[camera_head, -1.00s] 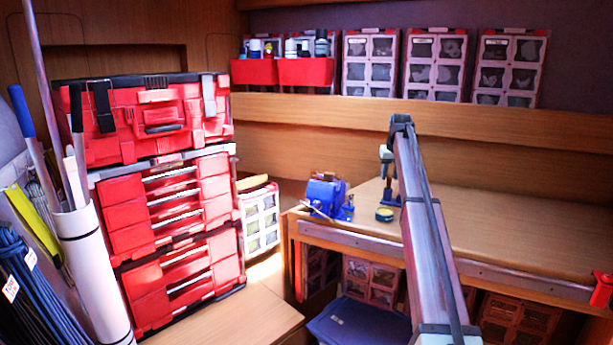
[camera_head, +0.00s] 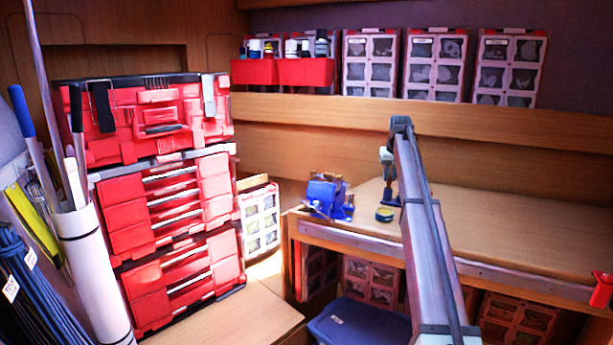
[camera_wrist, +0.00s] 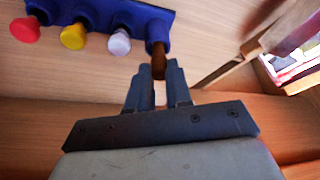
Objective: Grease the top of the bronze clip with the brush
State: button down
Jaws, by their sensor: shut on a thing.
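My gripper (camera_wrist: 159,75) is shut on a short brown rod (camera_wrist: 158,62), which looks like the brush handle. The rod's far end runs into a blue sleeve (camera_wrist: 157,35) on a blue rack (camera_wrist: 100,12). Bristles are not visible. In the head view my gripper (camera_head: 388,172) is over the bench, and a small blue base shows below it. A small round tin with a yellow top (camera_head: 384,214) stands just in front of it. I cannot make out the bronze clip for certain in either view.
Red (camera_wrist: 25,30), yellow (camera_wrist: 73,37) and white (camera_wrist: 119,43) knobs line the rack to the left. A blue vise (camera_head: 325,195) stands at the bench's left end. Red tool cases (camera_head: 160,200) are stacked at left.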

jog(key=shift+r, duration=3.25)
jog(key=shift+s, duration=0.1)
jog(key=s+a+r, duration=0.2)
jog(key=s+a, duration=0.2)
jog(key=s, duration=1)
jog(key=shift+s+a+x, duration=0.1)
jog(key=shift+s+x, duration=0.05)
jog(key=shift+x, duration=0.8)
jog(key=shift+s+a+x, duration=0.1)
jog(key=shift+s+x, duration=0.1)
jog(key=shift+x, duration=0.75)
jog(key=shift+s+x, duration=0.15)
jog(key=shift+x, duration=0.85)
jog(key=shift+f, duration=0.65)
